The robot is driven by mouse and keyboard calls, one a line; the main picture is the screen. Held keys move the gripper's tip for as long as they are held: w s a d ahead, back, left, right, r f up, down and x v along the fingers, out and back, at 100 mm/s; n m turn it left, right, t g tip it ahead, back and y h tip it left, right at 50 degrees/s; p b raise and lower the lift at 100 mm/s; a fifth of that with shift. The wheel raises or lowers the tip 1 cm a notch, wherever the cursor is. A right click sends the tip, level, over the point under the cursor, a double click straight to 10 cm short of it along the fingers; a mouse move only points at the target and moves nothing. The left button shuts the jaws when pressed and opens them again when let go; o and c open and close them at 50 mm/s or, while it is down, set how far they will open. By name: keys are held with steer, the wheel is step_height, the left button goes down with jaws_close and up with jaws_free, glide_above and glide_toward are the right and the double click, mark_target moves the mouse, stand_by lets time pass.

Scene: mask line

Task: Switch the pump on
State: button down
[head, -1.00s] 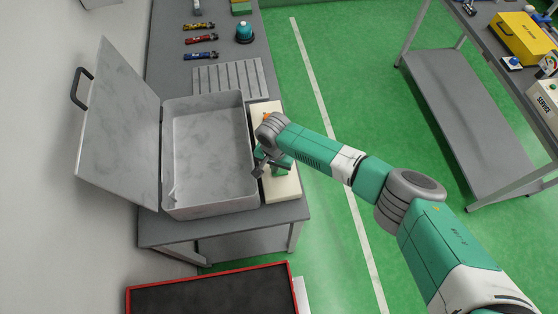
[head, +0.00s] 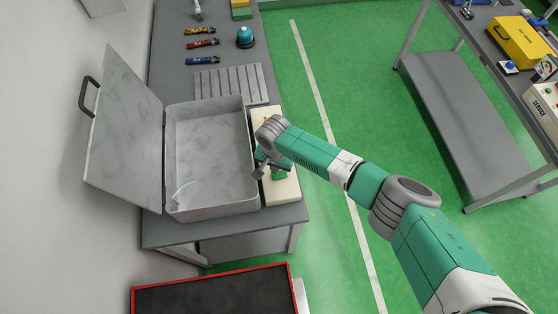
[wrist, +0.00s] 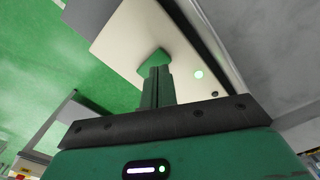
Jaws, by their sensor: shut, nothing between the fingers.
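A cream control box (head: 288,193) lies along the right side of an open grey tank (head: 215,212) in the head view. Its cream face (wrist: 130,38) fills the middle of the wrist view. A green square piece (wrist: 153,62) sits on the face, at the tips of my gripper. My gripper (wrist: 157,78) is shut and empty, its fingers end-on to that piece; whether they touch it I cannot tell.
The tank's raised lid (head: 125,125) stands at the left. A ribbed plate (head: 228,84), several small coloured tools (head: 202,44) and a teal-domed button (head: 245,37) lie farther back. A red-edged dark mat (head: 215,294) is in front.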

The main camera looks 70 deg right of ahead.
mark_target(275, 176)
step_height(275, 176, up, 4)
steer(key=p, duration=0.4)
steer(key=shift+r, duration=0.15)
stand_by(0.5)
